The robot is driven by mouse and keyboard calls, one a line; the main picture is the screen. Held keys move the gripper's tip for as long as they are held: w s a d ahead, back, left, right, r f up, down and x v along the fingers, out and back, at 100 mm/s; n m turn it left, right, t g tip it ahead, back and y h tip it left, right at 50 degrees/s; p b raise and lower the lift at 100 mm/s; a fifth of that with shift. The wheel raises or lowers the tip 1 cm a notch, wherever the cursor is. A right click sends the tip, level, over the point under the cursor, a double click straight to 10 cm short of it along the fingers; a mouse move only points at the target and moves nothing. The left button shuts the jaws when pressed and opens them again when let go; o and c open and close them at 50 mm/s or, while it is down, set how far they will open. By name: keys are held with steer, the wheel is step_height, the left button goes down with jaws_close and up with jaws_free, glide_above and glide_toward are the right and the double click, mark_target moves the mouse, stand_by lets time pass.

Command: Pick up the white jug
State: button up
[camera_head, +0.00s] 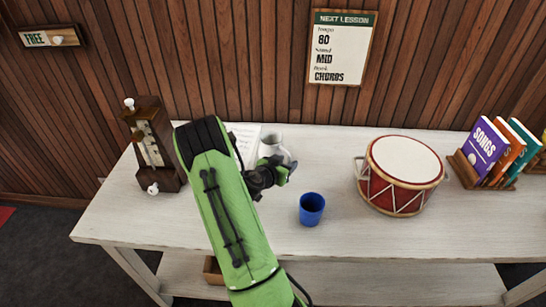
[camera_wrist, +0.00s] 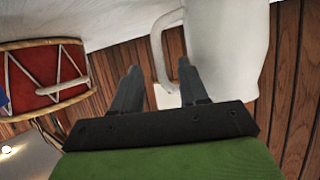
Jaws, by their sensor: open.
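The white jug (camera_head: 274,138) stands on the white table behind my gripper (camera_head: 282,172), which hides part of it in the head view. In the wrist view the jug's pale body (camera_wrist: 228,50) fills the upper right, with its handle on its left side. My gripper (camera_wrist: 158,68) is open there, one dark finger on each side of the handle in the picture. The right finger overlaps the handle's lower end. I cannot tell whether either finger touches the jug.
A blue cup (camera_head: 312,209) stands in front and to the right of my gripper. A red drum (camera_head: 400,199) and a book rack (camera_head: 466,170) are farther right.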

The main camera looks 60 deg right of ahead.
mark_target(289, 159)
steer(key=x, duration=0.3)
steer(key=shift+d+f, duration=0.1)
steer(key=shift+d, duration=0.1)
steer(key=shift+a, duration=0.1)
steer(key=shift+c, duration=0.2)
jaws_close()
stand_by(0.8)
